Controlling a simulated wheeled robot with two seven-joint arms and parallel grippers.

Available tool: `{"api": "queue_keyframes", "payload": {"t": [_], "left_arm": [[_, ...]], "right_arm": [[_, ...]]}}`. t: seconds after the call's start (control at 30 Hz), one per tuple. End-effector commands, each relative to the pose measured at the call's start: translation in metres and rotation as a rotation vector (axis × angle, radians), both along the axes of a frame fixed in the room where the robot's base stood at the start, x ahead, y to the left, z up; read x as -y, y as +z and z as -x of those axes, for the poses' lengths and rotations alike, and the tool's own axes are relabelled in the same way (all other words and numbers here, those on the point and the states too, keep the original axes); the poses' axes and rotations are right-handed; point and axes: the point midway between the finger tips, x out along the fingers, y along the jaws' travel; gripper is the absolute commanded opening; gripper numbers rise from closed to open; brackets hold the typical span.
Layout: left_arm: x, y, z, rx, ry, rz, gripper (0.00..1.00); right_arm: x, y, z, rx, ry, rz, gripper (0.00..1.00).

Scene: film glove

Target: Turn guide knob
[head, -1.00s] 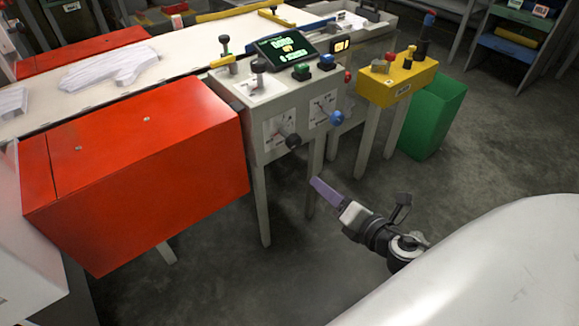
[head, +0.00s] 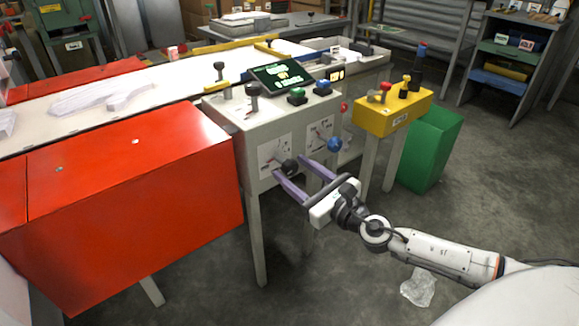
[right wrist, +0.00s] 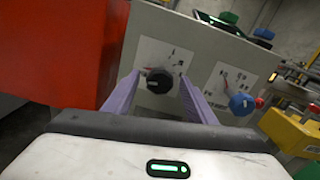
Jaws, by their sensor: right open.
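A black knob (head: 290,167) sits on a white dial plate on the front of the grey control cabinet (head: 250,160). A blue knob (head: 334,144) is on a second dial plate to its right. My right gripper (head: 289,170) is open, its purple fingers pointing at the cabinet front. In the right wrist view the black knob (right wrist: 159,81) shows between the two fingertips, with one finger on each side. I cannot tell whether either finger touches it. The blue knob (right wrist: 241,104) is right of the fingers there. My left gripper is not in view.
A large red box (head: 130,190) stands close left of the cabinet. A yellow control box (head: 392,114) on legs and a green bin (head: 430,150) are to the right. A lit screen (head: 283,74) and levers are on the cabinet top.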

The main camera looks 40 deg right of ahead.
Motion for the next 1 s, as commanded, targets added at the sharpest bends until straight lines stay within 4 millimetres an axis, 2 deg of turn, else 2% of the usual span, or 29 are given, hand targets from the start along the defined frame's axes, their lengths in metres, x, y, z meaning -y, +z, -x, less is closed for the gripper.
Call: {"api": "queue_keyframes", "payload": {"t": [0.2,0.57,0.8,1.0], "left_arm": [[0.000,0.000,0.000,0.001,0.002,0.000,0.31],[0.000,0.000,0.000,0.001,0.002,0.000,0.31],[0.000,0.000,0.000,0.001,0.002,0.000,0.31],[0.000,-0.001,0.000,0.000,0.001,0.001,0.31]], "right_arm": [[-0.001,0.000,-0.020,0.001,-0.001,-0.002,0.51],[-0.002,-0.001,-0.024,-0.001,0.000,-0.001,0.51],[-0.002,-0.001,-0.024,-0.001,0.000,-0.001,0.12],[-0.002,-0.001,-0.024,-0.001,-0.001,-0.011,0.10]]}}
